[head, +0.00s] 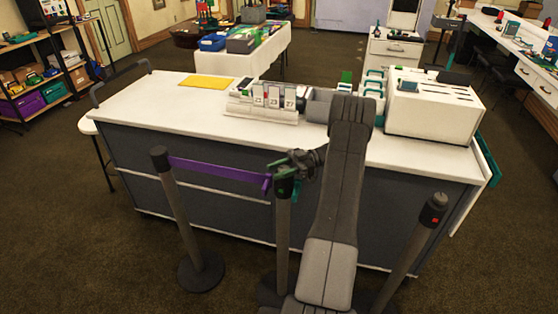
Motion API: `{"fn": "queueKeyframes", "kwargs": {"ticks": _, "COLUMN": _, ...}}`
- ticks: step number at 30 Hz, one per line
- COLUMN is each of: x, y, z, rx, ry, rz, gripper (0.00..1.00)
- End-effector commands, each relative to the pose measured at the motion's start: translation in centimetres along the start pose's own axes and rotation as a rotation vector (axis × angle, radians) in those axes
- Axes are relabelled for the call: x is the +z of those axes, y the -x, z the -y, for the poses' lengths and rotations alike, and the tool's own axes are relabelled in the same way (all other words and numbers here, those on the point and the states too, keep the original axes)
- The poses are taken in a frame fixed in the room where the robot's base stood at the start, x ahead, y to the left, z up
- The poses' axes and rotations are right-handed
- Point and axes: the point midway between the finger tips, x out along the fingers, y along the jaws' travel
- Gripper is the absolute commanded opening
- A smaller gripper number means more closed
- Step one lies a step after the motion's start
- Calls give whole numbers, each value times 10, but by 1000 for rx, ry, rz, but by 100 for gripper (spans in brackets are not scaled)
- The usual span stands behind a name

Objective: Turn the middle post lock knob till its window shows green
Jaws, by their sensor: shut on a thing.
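The middle post (283,225) stands upright in front of the counter, with a dark head at its top. My gripper (288,169) is at the top of that head, shut on the lock knob, which is mostly hidden by the fingers. A small green patch shows on the head near the fingers; it is too small to tell for certain whether it is the window. A purple belt (215,168) runs from the left post (180,215) to the middle post. The right post (410,250) has a red window on its head.
The white-topped counter (150,112) stands just behind the posts, with a yellow sheet (206,82), a number display (272,97) and a white box unit (435,112) on it. Open floor (70,215) lies to the left.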

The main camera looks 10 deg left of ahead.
Motion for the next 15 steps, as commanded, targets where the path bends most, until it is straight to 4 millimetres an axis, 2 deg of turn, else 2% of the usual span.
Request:
{"fn": "queueKeyframes", "kwargs": {"ticks": 1, "x": -6, "y": 0, "z": 0, "rx": -9, "ry": 0, "rz": -1, "gripper": 13}}
{"fn": "queueKeyframes", "kwargs": {"ticks": 15, "x": -1, "y": 0, "z": 0, "rx": -40, "ry": 2, "rz": -1, "gripper": 13}}
